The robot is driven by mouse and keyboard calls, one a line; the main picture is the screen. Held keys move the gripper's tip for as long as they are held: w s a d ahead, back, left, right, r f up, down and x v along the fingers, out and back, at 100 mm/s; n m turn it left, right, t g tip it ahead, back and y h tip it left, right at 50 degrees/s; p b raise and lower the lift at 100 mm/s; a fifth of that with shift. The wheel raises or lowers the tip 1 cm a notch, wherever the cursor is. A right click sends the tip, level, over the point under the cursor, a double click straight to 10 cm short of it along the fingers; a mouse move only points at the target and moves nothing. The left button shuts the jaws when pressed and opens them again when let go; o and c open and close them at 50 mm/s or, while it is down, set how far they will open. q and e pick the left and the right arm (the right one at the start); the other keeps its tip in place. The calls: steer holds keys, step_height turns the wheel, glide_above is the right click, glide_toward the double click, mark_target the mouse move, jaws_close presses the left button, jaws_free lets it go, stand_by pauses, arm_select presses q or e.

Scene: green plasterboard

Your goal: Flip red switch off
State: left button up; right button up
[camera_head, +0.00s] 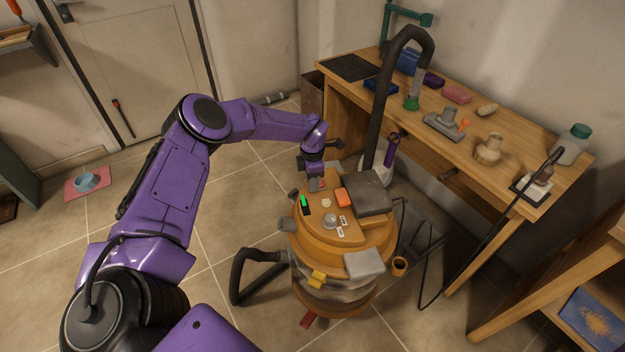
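An orange and yellow vacuum machine (352,243) stands on the floor with controls on its top. A small red part (322,184), which looks like the red switch, shows right at the fingertips of my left gripper (316,184). The gripper partly hides it, so I cannot tell its position or whether they touch. A green switch (304,201) on a dark base lies just to the left and in front. An orange-red block (343,197) sits to the right. My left gripper points down at the machine's top; its finger gap is too small to make out. My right gripper is not in view.
A grey box (368,194) and a tall black hose (384,105) rise beside the controls. A wooden desk (470,165) with tools and bottles stands behind to the right. A pink mat (88,182) with a blue bowl lies on the tiled floor at left.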

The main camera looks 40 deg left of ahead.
arm_select(q)
steer(key=c, duration=0.3)
steer(key=shift+w+f+b, duration=0.1)
steer(key=shift+f+b, duration=0.05)
steer(key=shift+b, duration=0.2)
steer(key=shift+w+d+f+g+y+b, duration=0.15)
steer(key=shift+g+y+b, duration=0.45)
steer(key=shift+b, duration=0.4)
steer(key=shift+d+r+g+y+b, duration=0.15)
steer(key=shift+r+g+y+b, duration=0.15)
steer(key=shift+g+y+b, duration=0.1)
steer(key=shift+r, duration=0.15)
steer(key=o, duration=1)
steer(key=shift+o, duration=0.2)
